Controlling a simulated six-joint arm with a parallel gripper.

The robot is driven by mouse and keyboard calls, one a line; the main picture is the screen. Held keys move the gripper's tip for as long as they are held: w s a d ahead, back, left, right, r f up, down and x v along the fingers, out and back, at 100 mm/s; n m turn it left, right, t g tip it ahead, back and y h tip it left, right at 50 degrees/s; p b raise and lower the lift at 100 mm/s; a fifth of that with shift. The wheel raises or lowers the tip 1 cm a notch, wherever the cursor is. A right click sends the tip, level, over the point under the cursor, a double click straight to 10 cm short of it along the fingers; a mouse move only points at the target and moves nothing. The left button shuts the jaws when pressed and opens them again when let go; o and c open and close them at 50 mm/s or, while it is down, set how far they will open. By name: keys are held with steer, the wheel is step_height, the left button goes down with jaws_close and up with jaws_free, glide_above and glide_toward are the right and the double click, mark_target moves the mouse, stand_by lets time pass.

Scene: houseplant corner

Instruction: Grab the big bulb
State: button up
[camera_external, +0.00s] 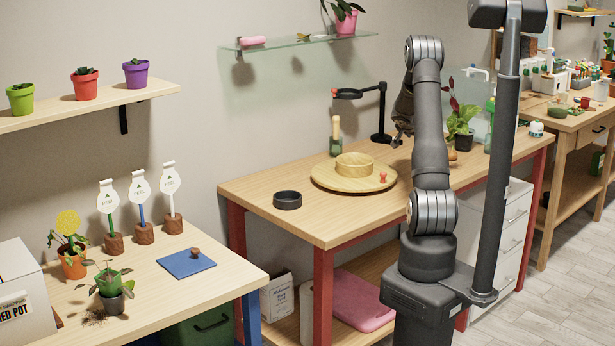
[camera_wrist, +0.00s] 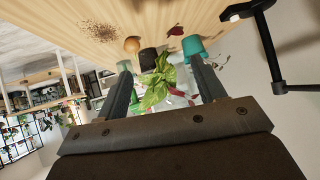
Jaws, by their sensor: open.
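A tan, rounded thing that looks like the big bulb (camera_wrist: 132,44) lies on the wooden table in the wrist view, beside a dark pot (camera_wrist: 148,57). In the external view it seems to show as a small tan shape (camera_external: 452,154) just right of my arm, partly hidden by it. My gripper (camera_external: 397,139) is open and empty above the right part of the middle table. In the wrist view its two fingers (camera_wrist: 163,72) point toward the pots, with the bulb beyond the left fingertip, apart from it. A smaller brown lump (camera_external: 195,252) sits on a blue mat (camera_external: 178,266).
A leafy plant (camera_wrist: 158,82) shows between my fingers. A teal pot (camera_wrist: 194,47) and scattered soil (camera_wrist: 99,31) flank the bulb. A black ring stand (camera_external: 381,112), a round wooden board (camera_external: 328,178) and a black dish (camera_external: 287,200) stand on the table. The table's front is clear.

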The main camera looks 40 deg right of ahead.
steer(key=g+h, duration=0.1)
glide_toward(451, 152)
steer(key=x, duration=1)
steer(key=c, duration=1.1)
